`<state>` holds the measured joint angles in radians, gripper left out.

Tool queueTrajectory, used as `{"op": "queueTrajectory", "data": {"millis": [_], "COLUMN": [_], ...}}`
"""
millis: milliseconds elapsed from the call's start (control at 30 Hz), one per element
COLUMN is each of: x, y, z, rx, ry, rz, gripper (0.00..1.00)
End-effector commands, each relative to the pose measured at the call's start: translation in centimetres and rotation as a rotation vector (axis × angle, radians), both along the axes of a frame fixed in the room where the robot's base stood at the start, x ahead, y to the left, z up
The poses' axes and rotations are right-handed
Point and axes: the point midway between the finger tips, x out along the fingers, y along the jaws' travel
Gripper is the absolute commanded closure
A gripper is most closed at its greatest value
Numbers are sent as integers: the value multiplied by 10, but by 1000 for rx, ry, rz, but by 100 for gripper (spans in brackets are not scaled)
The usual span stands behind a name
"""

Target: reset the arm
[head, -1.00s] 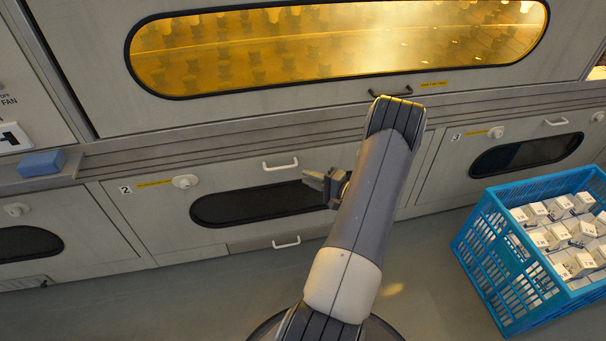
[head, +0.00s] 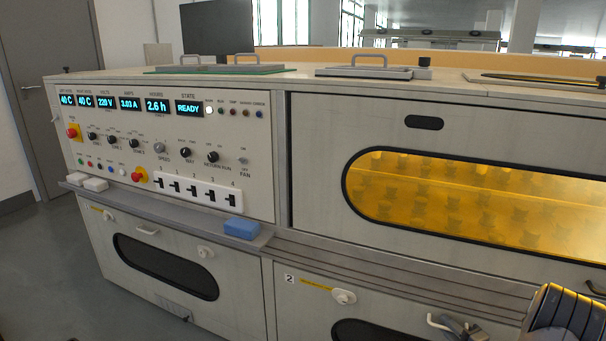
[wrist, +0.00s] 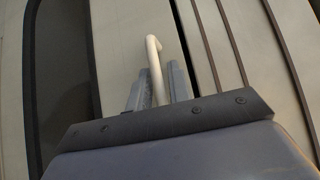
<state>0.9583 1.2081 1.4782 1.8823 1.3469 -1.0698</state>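My gripper (head: 461,328) is at the lower right of the head view, partly cut off by the frame edge. It is in front of the lower door marked 2, close to that door's pale bar handle (head: 438,321). In the wrist view its two grey fingers (wrist: 160,88) stand apart, with a narrow gap between them. The pale handle (wrist: 153,58) shows in line with this gap. I cannot tell whether the fingers touch it. I see nothing else between them. My dark ribbed arm joint fills the lower right corner of the head view.
The control panel (head: 165,150) shows READY. A blue block (head: 241,228) and white blocks (head: 92,184) lie on the ledge below it. A long amber window (head: 480,200) is in the upper cabinet. The floor at the left (head: 45,250) is clear.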

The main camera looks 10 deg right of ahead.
Motion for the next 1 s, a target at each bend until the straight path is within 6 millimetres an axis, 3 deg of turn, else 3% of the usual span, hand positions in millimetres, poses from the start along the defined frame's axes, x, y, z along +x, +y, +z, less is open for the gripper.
{"op": "queueTrajectory", "data": {"millis": [333, 1000], "x": [-31, -35], "y": [21, 33], "z": [-4, -7], "rx": [3, 15], "ry": [3, 27], "rz": [1, 23], "gripper": [81, 81]}}
